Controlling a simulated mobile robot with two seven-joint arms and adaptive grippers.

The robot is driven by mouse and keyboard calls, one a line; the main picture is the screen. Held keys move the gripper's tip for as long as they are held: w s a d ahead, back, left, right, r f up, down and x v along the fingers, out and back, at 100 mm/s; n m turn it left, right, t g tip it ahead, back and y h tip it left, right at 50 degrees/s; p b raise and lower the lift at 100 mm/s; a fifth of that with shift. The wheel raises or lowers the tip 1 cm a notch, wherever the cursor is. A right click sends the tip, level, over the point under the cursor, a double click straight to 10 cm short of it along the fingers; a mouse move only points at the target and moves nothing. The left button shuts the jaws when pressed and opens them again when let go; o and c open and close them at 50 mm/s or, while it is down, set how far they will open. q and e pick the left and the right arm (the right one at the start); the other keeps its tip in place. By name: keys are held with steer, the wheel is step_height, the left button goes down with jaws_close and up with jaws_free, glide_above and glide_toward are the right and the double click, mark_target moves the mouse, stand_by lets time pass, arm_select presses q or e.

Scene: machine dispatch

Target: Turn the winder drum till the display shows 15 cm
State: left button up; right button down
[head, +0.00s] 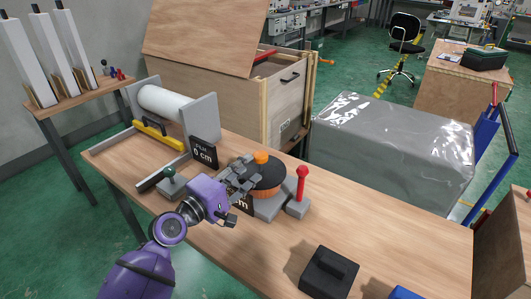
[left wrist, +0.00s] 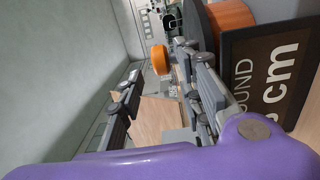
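The winder drum (head: 268,187) is orange with a dark top and an orange knob (head: 261,157), on a grey base. My left gripper (head: 246,170) is at its left side, fingers pointing at the knob. In the left wrist view the gripper (left wrist: 158,66) is open, with the knob (left wrist: 159,59) showing between the fingertips and a gap on the left; contact cannot be told. The winder's dark display (head: 245,205) is mostly hidden by my gripper in the head view. In the left wrist view the display (left wrist: 270,75) shows "cm", its number cut off. My right gripper is not in view.
A red-topped post (head: 301,182) stands right of the drum. A white roll (head: 163,103) with a "0 cm" sign (head: 204,153) and a green-knobbed block (head: 171,180) are to the left. A black block (head: 328,271) stands at the front.

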mark_target(256, 159)
arm_select(q)
steer(key=x, duration=0.7)
steer(key=shift+r, duration=0.1)
jaws_close()
